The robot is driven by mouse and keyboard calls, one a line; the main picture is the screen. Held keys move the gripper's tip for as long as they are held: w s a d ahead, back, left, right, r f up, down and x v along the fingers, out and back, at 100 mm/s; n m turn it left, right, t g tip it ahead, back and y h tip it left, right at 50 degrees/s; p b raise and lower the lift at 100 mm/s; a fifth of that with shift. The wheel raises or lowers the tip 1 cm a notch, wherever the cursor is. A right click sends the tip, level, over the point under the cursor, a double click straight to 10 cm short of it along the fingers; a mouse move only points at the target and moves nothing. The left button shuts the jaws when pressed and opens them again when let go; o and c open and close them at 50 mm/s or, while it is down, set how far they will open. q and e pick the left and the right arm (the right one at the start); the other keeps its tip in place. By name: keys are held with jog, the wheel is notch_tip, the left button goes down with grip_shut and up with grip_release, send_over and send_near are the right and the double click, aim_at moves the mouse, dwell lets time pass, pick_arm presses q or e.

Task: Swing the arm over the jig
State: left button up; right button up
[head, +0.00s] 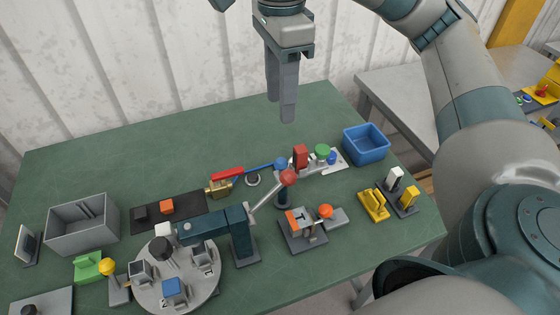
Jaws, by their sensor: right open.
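A dark blue swing arm (210,224) on an upright post reaches left over the edge of a round grey turntable (190,293). A light rod runs from near its post up to a red ball knob (289,177). A small grey fixture with an orange knob (302,228) sits right of the post; I cannot tell whether this or the turntable is the jig. My right gripper (286,118) hangs fingers-down above the back of the table, open and empty, apart from everything. My left gripper is not in view.
The green table (90,155) is clear at the back left. A grey bin (83,226) stands left, a blue bin (366,144) right. Yellow parts (374,205) lie at the right edge.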

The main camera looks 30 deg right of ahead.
jog(key=shift+f, duration=0.95)
jog(key=p, duration=0.2)
send_over(280, 159)
notch_tip(280, 159, down, 8)
jog(key=shift+s+f, duration=0.1)
notch_tip(280, 159, down, 7)
jog(key=shift+f+p, duration=0.1)
jog(key=shift+p, duration=0.5)
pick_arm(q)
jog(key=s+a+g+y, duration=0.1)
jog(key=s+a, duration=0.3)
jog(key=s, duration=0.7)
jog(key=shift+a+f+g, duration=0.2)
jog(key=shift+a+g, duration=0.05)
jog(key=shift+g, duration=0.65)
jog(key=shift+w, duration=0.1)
pick_arm(e)
jog(key=shift+c, duration=0.6)
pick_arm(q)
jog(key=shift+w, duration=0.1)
pick_arm(e)
grip_shut()
